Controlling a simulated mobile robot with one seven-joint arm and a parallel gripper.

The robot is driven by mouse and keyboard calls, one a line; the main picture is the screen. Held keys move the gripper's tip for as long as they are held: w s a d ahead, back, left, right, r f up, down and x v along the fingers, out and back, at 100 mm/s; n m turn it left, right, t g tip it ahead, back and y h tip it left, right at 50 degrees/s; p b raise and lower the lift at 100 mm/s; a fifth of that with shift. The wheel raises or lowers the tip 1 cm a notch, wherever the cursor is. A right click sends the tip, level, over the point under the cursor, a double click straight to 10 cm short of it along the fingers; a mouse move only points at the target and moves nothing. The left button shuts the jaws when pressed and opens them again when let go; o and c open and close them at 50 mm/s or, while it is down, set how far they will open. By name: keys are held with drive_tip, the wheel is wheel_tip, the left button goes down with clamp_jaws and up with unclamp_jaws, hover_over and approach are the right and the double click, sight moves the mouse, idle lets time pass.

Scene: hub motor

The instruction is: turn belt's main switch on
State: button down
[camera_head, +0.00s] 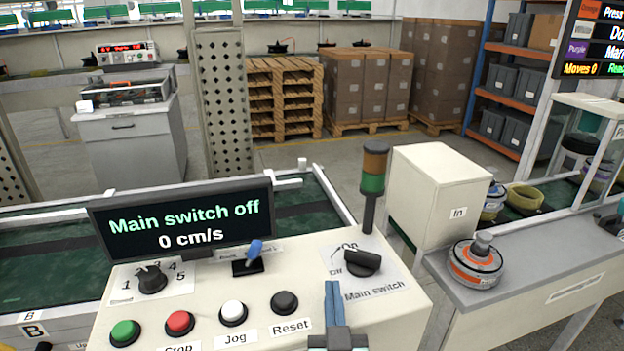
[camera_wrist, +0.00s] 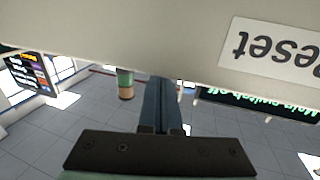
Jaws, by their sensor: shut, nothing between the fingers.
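The main switch (camera_head: 362,263) is a black rotary knob on a white label at the right of the control panel (camera_head: 406,308). Its handle lies roughly sideways, with "Off" marked at its left and "On" above. The display (camera_head: 182,221) reads "Main switch off" and "0 cm/s". My gripper (camera_head: 332,288) is at the panel's front, below and left of the knob and apart from it. Its blue fingers are together and empty. In the wrist view the fingers (camera_wrist: 160,100) point toward the panel edge, near the "Reset" label (camera_wrist: 275,55); the knob is not visible there.
Beside the gripper are the black Reset button (camera_head: 284,302), white Jog button (camera_head: 233,313), red Stop button (camera_head: 179,323) and green button (camera_head: 125,332). A blue-tipped lever (camera_head: 254,250), speed dial (camera_head: 152,279) and signal tower (camera_head: 373,178) stand behind. A white "In" box (camera_head: 440,190) is right.

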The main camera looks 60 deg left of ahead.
sight(316, 333)
drive_tip(key=s+d, duration=0.1)
drive_tip(key=s, duration=0.1)
drive_tip(key=s+d+b, duration=0.1)
drive_tip(key=s, duration=0.1)
drive_tip(key=s+d, duration=0.1)
drive_tip(key=shift+s+d+f, duration=0.25)
drive_tip(key=shift+s+f, duration=0.05)
drive_tip(key=shift+s, duration=0.1)
drive_tip(key=shift+d+r, duration=0.1)
